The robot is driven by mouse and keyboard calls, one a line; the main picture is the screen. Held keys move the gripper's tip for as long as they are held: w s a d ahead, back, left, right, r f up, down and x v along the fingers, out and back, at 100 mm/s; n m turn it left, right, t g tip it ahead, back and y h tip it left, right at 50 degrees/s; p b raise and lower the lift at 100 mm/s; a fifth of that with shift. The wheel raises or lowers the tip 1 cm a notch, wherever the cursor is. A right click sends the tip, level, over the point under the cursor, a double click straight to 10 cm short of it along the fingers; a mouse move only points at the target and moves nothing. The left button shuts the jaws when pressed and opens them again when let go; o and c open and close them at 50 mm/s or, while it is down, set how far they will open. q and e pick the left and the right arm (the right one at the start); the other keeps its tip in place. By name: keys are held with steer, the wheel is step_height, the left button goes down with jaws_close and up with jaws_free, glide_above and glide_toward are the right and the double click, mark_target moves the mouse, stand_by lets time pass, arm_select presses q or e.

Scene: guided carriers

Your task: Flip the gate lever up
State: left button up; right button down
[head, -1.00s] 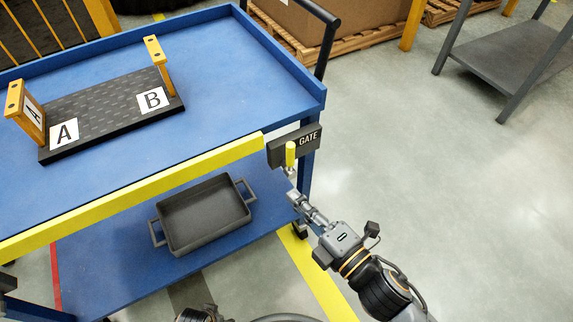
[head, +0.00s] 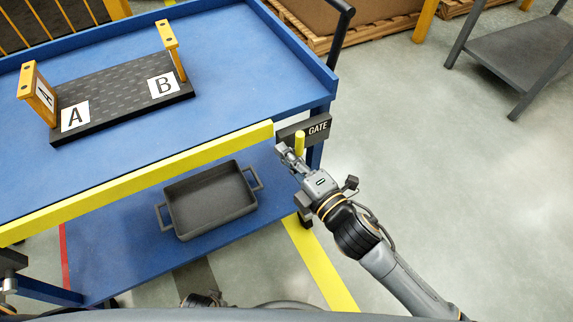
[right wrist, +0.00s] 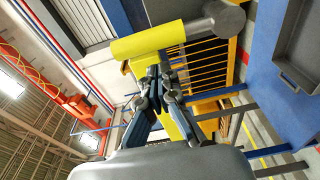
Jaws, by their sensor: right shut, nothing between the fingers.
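The gate lever has a yellow grip (head: 300,142) in front of a dark plate marked GATE (head: 318,129) at the cart's right front corner. The gripper's body partly covers the lever's lower end in the head view.
The blue cart (head: 240,75) has a yellow front edge (head: 140,180) left of the lever. A black board (head: 120,115) with labels A and B stands on top. A grey tray (head: 210,200) is on the lower shelf.

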steer(key=shift+w+d+r, duration=0.1)
steer(key=shift+w+d, duration=0.15)
steer(key=shift+d, duration=0.75)
steer(key=shift+w, duration=0.15)
